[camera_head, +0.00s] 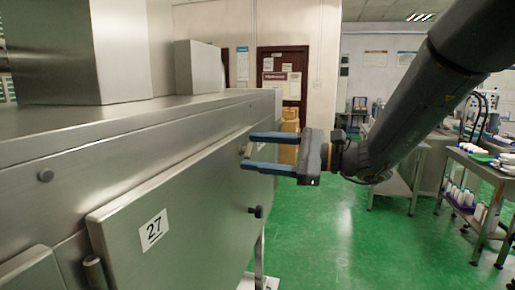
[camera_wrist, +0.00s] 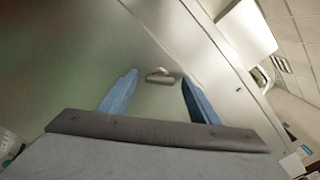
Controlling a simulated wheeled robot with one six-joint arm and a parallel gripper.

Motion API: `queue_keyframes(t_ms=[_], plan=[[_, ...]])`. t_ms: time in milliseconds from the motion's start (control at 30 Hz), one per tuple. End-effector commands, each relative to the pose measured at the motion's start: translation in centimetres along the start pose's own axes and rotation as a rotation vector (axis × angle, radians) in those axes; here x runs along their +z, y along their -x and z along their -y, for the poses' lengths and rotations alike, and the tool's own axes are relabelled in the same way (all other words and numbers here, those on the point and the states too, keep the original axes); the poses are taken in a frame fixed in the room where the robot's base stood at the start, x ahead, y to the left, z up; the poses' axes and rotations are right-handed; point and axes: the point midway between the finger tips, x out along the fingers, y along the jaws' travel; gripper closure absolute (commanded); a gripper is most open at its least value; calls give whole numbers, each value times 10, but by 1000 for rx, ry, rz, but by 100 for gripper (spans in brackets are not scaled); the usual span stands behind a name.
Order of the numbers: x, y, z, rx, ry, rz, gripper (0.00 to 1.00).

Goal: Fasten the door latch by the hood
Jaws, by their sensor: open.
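The grey metal door (camera_head: 185,205) with a "27" label is on the front of the large steel machine and looks closed. A small metal latch piece (camera_head: 246,150) sits near the door's upper far corner. It also shows in the wrist view (camera_wrist: 160,76), between my fingertips. My gripper (camera_head: 249,151) has its two blue fingers apart, one above and one below the latch piece in the head view. The fingers point at the machine face. I cannot tell whether they touch the latch. Nothing is held between them.
A black knob (camera_head: 256,211) sticks out below my gripper. A large steel box (camera_head: 120,55) and a smaller one (camera_head: 199,68) stand on the machine top. A steel cart with bottles (camera_head: 472,185) is at the right. The green floor (camera_head: 330,235) between is clear.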

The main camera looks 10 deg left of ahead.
Motion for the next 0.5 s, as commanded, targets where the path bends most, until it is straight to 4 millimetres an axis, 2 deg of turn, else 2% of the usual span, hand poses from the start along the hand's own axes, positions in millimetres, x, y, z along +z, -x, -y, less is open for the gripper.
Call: queue_keyframes(t_ms=[300, 500], plan=[[-1, -3, 0, -1, 0, -1, 44], [0, -3, 0, 0, 0, -1, 78]])
